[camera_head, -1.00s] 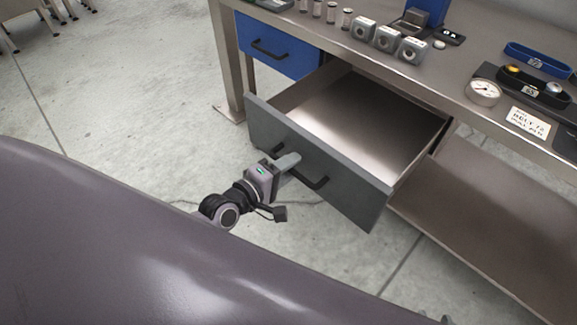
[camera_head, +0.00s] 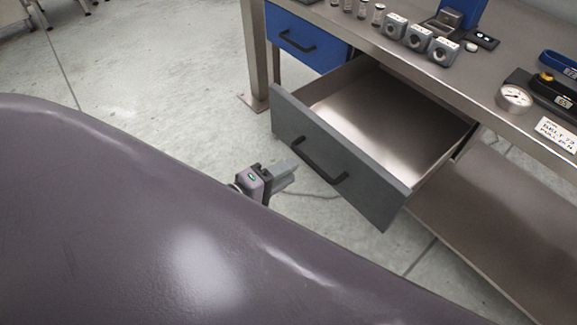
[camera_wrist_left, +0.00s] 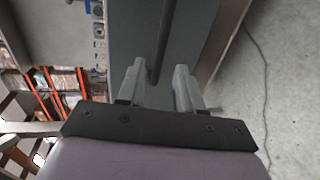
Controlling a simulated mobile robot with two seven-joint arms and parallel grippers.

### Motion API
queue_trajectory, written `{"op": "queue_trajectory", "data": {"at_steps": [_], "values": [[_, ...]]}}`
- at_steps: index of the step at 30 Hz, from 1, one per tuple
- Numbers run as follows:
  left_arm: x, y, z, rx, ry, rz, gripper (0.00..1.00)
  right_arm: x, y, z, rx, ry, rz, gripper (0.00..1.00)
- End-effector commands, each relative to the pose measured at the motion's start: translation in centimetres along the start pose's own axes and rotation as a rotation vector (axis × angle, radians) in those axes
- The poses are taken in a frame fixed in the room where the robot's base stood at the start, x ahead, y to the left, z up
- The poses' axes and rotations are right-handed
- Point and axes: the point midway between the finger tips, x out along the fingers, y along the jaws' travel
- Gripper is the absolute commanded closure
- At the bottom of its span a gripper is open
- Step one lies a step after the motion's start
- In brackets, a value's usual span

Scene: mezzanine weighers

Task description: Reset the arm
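My left gripper (camera_head: 284,174) is in front of the open grey drawer (camera_head: 330,166), to the left of its black handle (camera_head: 318,160), with a gap between them in the head view. In the left wrist view, the two grey fingers of my left gripper (camera_wrist_left: 159,86) are spread apart with nothing held. The dark handle bar (camera_wrist_left: 162,45) shows ahead, in line with the space between the fingers. The arm behind the gripper is mostly hidden by my own body. My right gripper is in neither view.
The drawer is pulled out and its visible floor is empty. A closed blue drawer (camera_head: 305,42) is beside it. The bench top (camera_head: 440,75) holds grey blocks (camera_head: 419,38), a dial gauge (camera_head: 514,97) and a label card (camera_head: 556,134). A lower shelf (camera_head: 485,225) is bare.

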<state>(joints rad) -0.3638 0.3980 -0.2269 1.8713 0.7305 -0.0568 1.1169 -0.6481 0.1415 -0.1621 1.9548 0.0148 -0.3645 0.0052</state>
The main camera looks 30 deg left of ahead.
Motion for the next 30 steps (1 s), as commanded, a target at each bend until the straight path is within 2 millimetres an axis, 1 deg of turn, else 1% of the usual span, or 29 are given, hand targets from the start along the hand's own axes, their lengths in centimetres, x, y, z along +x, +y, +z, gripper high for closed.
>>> {"op": "queue_trajectory", "data": {"at_steps": [8, 11, 14, 17, 18, 21, 24, 27, 30], "values": [[0.0, 0.0, 0.1, 0.008, 0.0, -0.003, 0.65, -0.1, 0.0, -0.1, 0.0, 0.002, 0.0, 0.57], [-0.5, -0.3, 0.5, 0.082, -0.002, -0.023, 0.65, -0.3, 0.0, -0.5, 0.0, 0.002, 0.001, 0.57], [-1.4, -0.9, 1.5, 0.26, -0.01, -0.072, 0.65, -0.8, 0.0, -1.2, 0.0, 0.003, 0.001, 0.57], [-2.9, -2.0, 2.7, 0.523, -0.031, -0.146, 0.65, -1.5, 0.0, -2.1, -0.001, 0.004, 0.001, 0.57], [-3.5, -2.5, 3.2, 0.638, -0.043, -0.179, 0.65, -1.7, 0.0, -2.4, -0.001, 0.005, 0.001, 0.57], [-5.2, -3.6, 4.0, 0.913, -0.085, -0.26, 0.65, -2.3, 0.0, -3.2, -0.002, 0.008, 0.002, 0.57], [-6.8, -4.7, 4.6, 1.148, -0.136, -0.334, 0.65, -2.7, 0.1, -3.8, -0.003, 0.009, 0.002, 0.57], [-8.0, -5.4, 4.8, 1.324, -0.183, -0.389, 0.65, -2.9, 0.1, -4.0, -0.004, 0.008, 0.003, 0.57], [-8.8, -5.9, 4.9, 1.432, -0.217, -0.423, 0.65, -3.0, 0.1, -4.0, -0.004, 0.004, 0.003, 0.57]]}}
